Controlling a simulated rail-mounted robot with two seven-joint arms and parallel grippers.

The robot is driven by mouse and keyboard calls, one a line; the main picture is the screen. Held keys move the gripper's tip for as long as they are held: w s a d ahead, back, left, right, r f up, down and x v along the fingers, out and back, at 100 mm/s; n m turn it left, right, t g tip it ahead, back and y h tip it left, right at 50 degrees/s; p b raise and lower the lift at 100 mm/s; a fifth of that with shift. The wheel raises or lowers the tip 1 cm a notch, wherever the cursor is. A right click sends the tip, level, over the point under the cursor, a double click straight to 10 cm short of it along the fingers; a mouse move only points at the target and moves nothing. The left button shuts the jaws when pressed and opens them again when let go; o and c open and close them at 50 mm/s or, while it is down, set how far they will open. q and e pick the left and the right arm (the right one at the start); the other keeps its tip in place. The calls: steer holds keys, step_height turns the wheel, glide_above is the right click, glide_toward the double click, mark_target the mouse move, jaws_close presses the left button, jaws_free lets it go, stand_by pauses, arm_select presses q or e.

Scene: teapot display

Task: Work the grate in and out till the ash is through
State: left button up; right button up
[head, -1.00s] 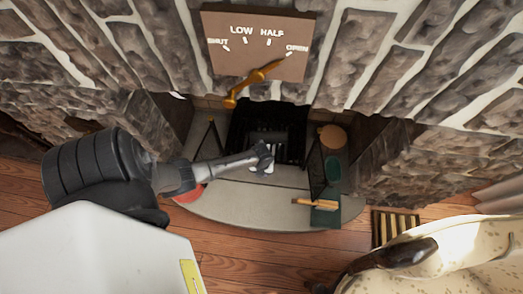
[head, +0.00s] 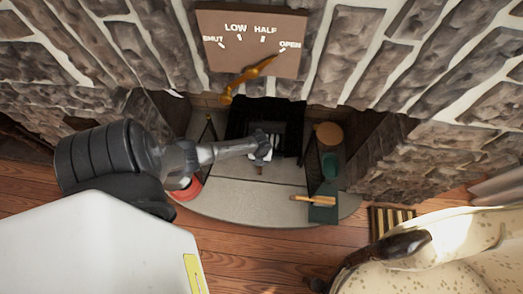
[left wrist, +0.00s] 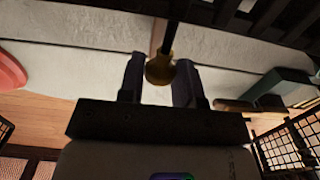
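The grate (head: 283,140) shows as dark bars inside the black firebox opening, and its bars also show along the top of the left wrist view (left wrist: 235,15). A dark rod with a round brass knob (left wrist: 160,70) runs out from it. My left gripper (head: 262,152) is low in front of the firebox. In the left wrist view its two fingers (left wrist: 159,80) stand on either side of the brass knob, close against it. Ash is not clearly visible. My right gripper is in neither view.
A brown SHUT-to-OPEN plate (head: 250,42) with a brass lever (head: 245,80) pointing towards OPEN is on the stone wall above. A mesh screen (head: 313,163), a green dustpan (head: 323,213) and a brush (head: 313,200) are right of my gripper. A red object (head: 187,190) lies left.

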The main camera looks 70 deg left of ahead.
arm_select(q)
steer(key=o, duration=0.4)
steer(key=shift+w+a, duration=0.1)
steer(key=shift+a, duration=0.2)
steer(key=shift+d, duration=0.1)
steer(key=shift+r, duration=0.15)
steer(key=shift+r+p, duration=0.3)
steer(key=shift+p, duration=0.05)
steer(key=shift+r+p, duration=4.3)
steer(key=shift+r, duration=2.2)
